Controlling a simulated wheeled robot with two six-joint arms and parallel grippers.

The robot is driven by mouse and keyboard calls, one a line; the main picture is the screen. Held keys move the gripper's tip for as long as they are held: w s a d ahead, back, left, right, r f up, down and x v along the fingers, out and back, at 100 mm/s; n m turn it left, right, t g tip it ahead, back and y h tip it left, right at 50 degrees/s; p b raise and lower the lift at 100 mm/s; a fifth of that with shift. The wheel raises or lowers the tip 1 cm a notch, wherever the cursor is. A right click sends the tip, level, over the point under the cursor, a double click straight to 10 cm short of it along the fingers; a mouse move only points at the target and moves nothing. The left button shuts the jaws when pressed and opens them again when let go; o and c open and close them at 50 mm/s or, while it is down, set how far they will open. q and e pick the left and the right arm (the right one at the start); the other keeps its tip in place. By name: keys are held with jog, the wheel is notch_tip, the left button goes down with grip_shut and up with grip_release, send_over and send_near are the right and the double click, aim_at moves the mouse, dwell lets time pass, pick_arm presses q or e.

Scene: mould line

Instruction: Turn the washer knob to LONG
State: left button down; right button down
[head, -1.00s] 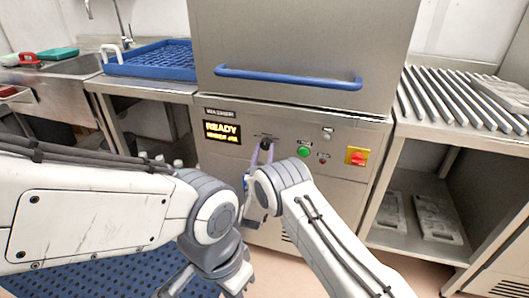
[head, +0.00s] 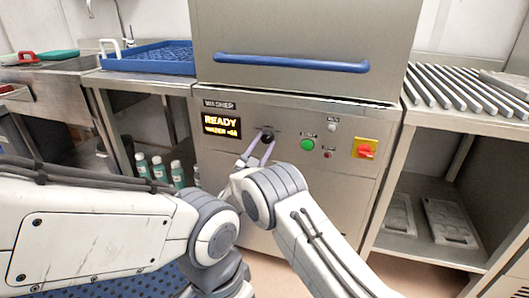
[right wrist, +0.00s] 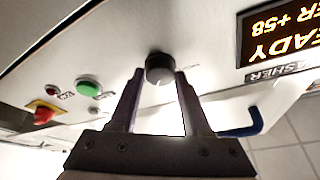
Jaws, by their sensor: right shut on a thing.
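The washer's black knob (head: 267,135) is on the grey front panel, right of the lit display (head: 221,126) that reads READY. In the right wrist view the round knob (right wrist: 159,68) stands between the two fingertips. My right gripper (head: 260,147) is shut on the knob, its fingers on either side of it. The knob's marks are too small or covered to read, so its setting cannot be told. My left arm crosses the lower left of the head view; its gripper is cut off by the lower edge.
A green button (head: 307,144) and a red-on-yellow switch (head: 364,149) sit right of the knob. The blue washer handle (head: 290,63) runs above the panel. A blue rack (head: 150,62) is at left, a roller table (head: 465,95) at right. Several bottles (head: 160,170) stand under the left counter.

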jog(key=shift+m+g+h+b, duration=0.4)
jog(key=shift+m+g+b, duration=0.15)
jog(key=shift+m, duration=0.75)
jog(key=shift+c, duration=1.8)
grip_release()
jog(key=b+v, duration=0.1)
jog(key=v, duration=0.9)
jog(key=shift+s+f+b, duration=0.2)
jog(key=shift+b, duration=0.15)
jog(key=shift+a, duration=0.15)
